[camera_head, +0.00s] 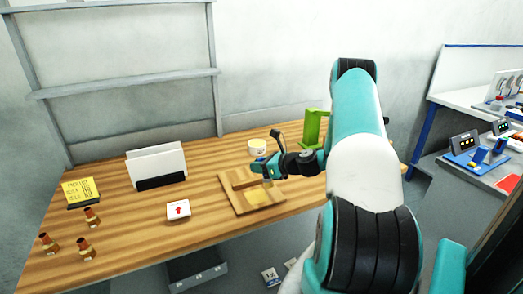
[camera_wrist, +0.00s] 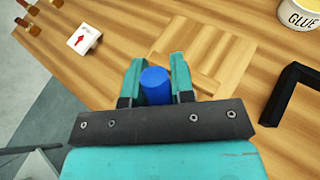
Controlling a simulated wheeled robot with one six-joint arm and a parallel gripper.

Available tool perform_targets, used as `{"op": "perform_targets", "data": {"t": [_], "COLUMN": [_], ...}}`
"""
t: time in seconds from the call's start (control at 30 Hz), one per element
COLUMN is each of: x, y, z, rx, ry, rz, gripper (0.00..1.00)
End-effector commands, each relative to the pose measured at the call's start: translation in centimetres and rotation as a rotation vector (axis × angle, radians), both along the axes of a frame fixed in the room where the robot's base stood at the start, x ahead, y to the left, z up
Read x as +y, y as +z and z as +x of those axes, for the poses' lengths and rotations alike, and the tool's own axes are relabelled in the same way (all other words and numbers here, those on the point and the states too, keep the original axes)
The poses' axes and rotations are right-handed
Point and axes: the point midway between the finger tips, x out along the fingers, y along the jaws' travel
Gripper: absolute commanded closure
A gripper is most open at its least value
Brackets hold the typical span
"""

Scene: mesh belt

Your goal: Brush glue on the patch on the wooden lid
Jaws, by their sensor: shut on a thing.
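The wooden lid (camera_head: 242,205) lies on the table, a square panel with lighter and darker wood strips. It also shows in the wrist view (camera_wrist: 215,62), partly covered by my gripper. A pale yellowish area (camera_head: 262,194) on it may be the patch; its edges are hard to tell. My gripper (camera_head: 264,168) is above the lid, shut on a blue round handle (camera_wrist: 156,86), likely the brush. The bristle end is hidden in the wrist view, so I cannot tell whether it touches the lid. The white glue pot (camera_wrist: 299,14) stands behind the lid, also in the head view (camera_head: 257,147).
A green stand (camera_head: 312,128) is behind my gripper. A black angled frame (camera_wrist: 287,85) lies right of the lid in the wrist view. A white block with a red arrow (camera_head: 178,210), a card holder (camera_head: 157,165), a yellow note (camera_head: 79,192) and several brass fittings (camera_head: 86,249) are left.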

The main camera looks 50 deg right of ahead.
Motion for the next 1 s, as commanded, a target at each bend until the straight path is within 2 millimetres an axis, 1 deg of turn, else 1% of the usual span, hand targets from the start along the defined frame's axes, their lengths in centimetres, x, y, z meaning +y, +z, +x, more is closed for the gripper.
{"op": "perform_targets", "data": {"t": [0.03,0.3,0.4,1.0], "x": [0.1,0.7,0.8,0.9], "y": [0.9,3.4,3.9,3.9], "z": [0.1,0.4,0.5,0.6], "rx": [-0.001,-0.001,-0.001,-0.002], "ry": [0.002,0.011,0.013,0.013], "rz": [0.0,-0.001,-0.001,0.0], "gripper": [1.0,1.0,1.0,1.0]}}
